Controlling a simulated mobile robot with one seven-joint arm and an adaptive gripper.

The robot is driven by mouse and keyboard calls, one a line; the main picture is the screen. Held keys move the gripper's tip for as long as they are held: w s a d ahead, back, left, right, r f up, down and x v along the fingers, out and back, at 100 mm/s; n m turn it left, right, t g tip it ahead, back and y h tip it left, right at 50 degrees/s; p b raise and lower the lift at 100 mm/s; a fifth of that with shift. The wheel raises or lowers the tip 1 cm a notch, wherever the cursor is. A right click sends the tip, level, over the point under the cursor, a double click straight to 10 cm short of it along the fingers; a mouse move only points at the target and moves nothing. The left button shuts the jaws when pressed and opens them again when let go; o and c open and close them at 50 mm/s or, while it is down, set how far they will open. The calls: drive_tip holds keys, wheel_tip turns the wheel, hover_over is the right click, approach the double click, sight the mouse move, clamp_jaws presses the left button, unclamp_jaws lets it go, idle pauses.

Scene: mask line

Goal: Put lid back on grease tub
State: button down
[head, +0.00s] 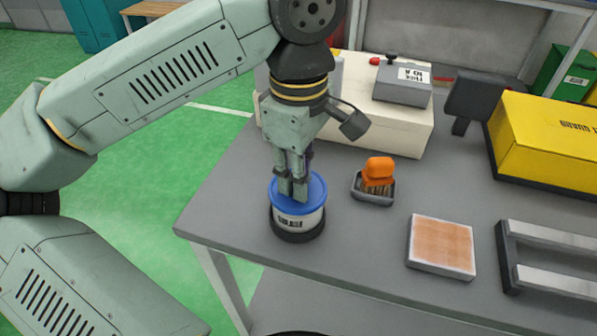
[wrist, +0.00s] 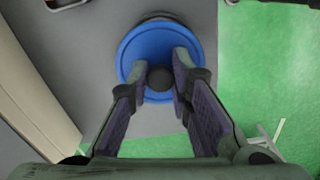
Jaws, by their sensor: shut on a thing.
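The grease tub (head: 298,222) is a short white cylinder with a dark base and a barcode label, upright near the left end of the grey table. The blue lid (head: 314,187) sits over the top of the tub and looks about level. Whether it is fully seated I cannot tell. My gripper (head: 293,192) points down over the lid. In the wrist view the round blue lid (wrist: 133,58) has a dark knob (wrist: 160,78) in its middle, and my gripper (wrist: 160,80) is shut on that knob. The lid hides most of the tub there.
Right of the tub on the grey table (head: 340,240) are an orange-handled brush (head: 379,172) in a small tray and a tan-topped block (head: 441,246). A metal rack (head: 550,262) lies further right. Behind stand a cream machine (head: 400,130) and a yellow box (head: 545,135).

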drive_tip(key=c, duration=1.4)
unclamp_jaws()
drive_tip(key=shift+o, duration=0.5)
drive_tip(key=o, duration=0.4)
drive_tip(key=shift+r+p, duration=2.35)
drive_tip(key=shift+r, duration=1.2)
drive_tip(key=shift+c, duration=0.3)
